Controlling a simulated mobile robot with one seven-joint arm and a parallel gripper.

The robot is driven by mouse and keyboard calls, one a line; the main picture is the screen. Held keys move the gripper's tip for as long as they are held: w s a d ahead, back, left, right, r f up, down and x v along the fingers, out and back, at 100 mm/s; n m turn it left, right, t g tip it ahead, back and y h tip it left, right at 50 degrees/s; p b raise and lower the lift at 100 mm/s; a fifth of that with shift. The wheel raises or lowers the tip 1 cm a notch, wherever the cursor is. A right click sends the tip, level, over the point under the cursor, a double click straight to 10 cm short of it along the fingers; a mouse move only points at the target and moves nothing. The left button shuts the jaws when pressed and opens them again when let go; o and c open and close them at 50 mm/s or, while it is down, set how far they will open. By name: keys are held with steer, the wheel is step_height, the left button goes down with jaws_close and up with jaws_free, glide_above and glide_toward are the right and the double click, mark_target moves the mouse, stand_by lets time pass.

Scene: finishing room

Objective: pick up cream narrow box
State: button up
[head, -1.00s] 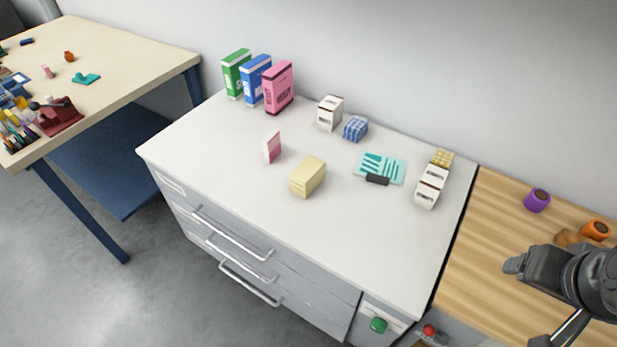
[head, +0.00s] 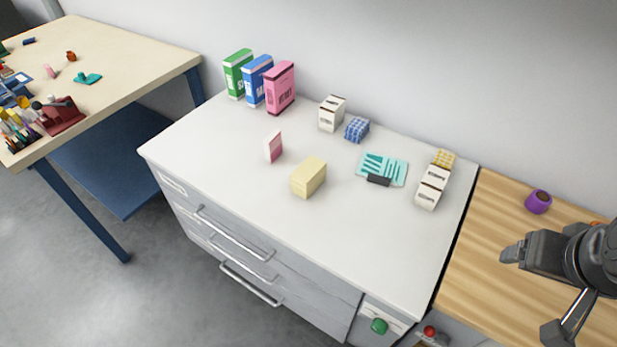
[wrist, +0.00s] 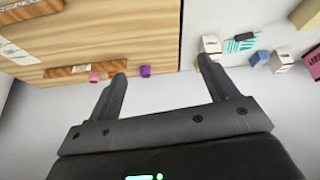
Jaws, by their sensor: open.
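The cream narrow box (head: 309,178) stands on the white cabinet top, near the middle, with clear space around it. In the wrist view, part of a cream box (wrist: 308,14) shows at the top right corner, cut by the frame edge. My gripper (wrist: 162,70) is open and empty, its two dark fingers spread wide. In the head view my gripper is at the far right above the wooden surface, well apart from the cream box.
A thin pink-and-white box (head: 274,146) stands left of the cream box. Green, blue and pink binders (head: 280,88) stand at the back. A teal pad (head: 382,168), a white box (head: 332,113), a blue box (head: 357,130) and stacked white boxes (head: 432,187) are on the cabinet. A purple cup (head: 538,201) stands on wood.

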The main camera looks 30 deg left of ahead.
steer(key=w+a+r+n+g, duration=0.2)
steer(key=w+a+n, duration=0.7)
steer(key=w, duration=0.2)
steer(key=n+g, duration=0.3)
steer(key=n, duration=2.2)
glide_above(307, 168)
steer(key=f, duration=2)
steer(key=shift+d+f, duration=0.1)
steer(key=shift+d, duration=0.1)
step_height(307, 168, down, 5)
steer(key=shift+a+r, duration=0.15)
steer(key=shift+r, duration=0.05)
steer(key=f, duration=0.6)
steer(key=shift+d+f, duration=0.2)
steer(key=c, duration=1.1)
steer(key=shift+c, duration=0.2)
steer(key=shift+r, duration=0.1)
